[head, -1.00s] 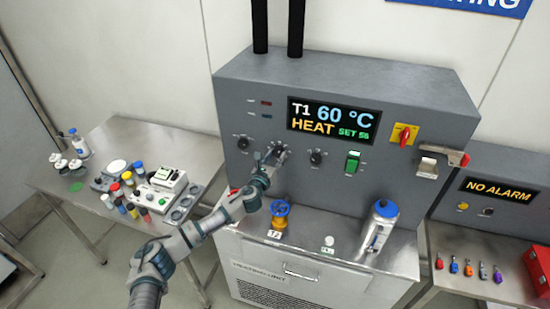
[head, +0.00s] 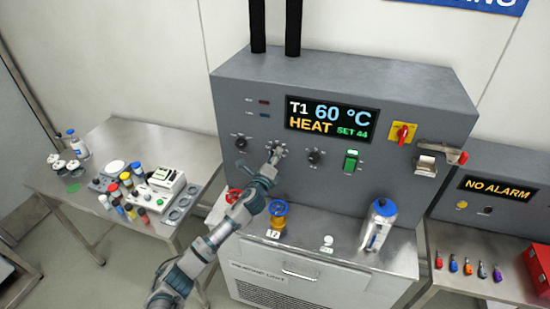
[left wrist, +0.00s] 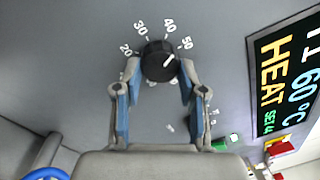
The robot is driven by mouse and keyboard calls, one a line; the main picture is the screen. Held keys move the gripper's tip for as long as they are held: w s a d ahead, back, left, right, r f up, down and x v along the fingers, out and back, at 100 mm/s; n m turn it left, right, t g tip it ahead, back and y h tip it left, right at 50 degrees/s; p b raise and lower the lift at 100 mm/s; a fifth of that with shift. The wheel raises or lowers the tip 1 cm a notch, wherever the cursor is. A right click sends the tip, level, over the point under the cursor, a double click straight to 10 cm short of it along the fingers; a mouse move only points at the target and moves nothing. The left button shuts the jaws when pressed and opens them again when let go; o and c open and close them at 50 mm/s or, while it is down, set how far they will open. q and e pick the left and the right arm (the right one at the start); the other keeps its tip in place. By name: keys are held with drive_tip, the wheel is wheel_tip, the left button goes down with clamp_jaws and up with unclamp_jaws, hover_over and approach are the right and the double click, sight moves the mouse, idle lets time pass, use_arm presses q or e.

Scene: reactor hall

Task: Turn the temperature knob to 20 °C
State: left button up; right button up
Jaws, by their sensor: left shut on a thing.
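The temperature knob (left wrist: 158,60) is black and round, with a white pointer line and a scale of 20, 30, 40 and 50 printed around it. The pointer lies towards the 40 to 50 side. My left gripper (head: 274,154) is at the panel, and in the left wrist view its two fingers (left wrist: 157,82) are closed on the knob's sides. The knob is mostly hidden by the gripper in the head view. The display (head: 330,119) reads T1 60 °C, HEAT, SET 44. My right gripper is not in view.
Black knobs stand left (head: 241,142) and right (head: 315,157) of the gripper. A green switch (head: 351,161) and red-yellow rotary switch (head: 402,133) are further right. Below are a blue valve wheel (head: 278,208) and a blue-capped bottle (head: 379,226).

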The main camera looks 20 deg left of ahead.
use_arm(q)
drive_tip(key=shift+f+n+g+y+p, duration=0.2)
drive_tip(key=shift+n+p, duration=0.4)
drive_tip(key=shift+n, duration=3.25)
drive_tip(key=shift+r+n+g+y+p, duration=0.15)
drive_tip(key=shift+n+y+p, duration=0.3)
drive_tip(key=shift+n, duration=3.35)
drive_tip(key=shift+f+n+g+y+p, duration=0.15)
drive_tip(key=shift+n+p, duration=0.55)
drive_tip(key=shift+n, duration=3.15)
drive_tip(key=o, duration=1.1)
drive_tip(key=shift+o, duration=0.2)
drive_tip(key=shift+w+r, duration=0.1)
drive_tip(key=shift+r, duration=0.05)
